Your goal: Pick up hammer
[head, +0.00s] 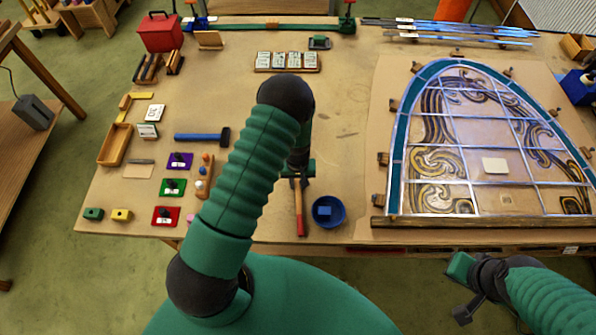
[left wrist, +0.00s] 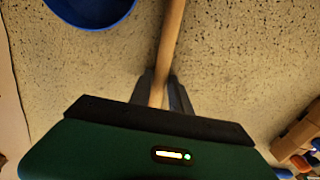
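A hammer (head: 299,212) with a wooden handle and red grip lies near the table's front edge, left of a blue bowl. Its head is hidden behind my left arm and gripper. My left gripper (head: 298,178) is over it, pointing down. In the left wrist view, the wooden handle (left wrist: 171,38) runs between the two dark fingers (left wrist: 164,88), which sit close against both sides with no clear gap. A blue-handled hammer (head: 197,137) with a dark head lies farther left.
The blue bowl (head: 328,211) is just right of the hammer and holds a blue item. The arched leaded panel (head: 490,140) fills the table's right side. Small coloured blocks, trays and a red toolbox (head: 160,32) stand at the left.

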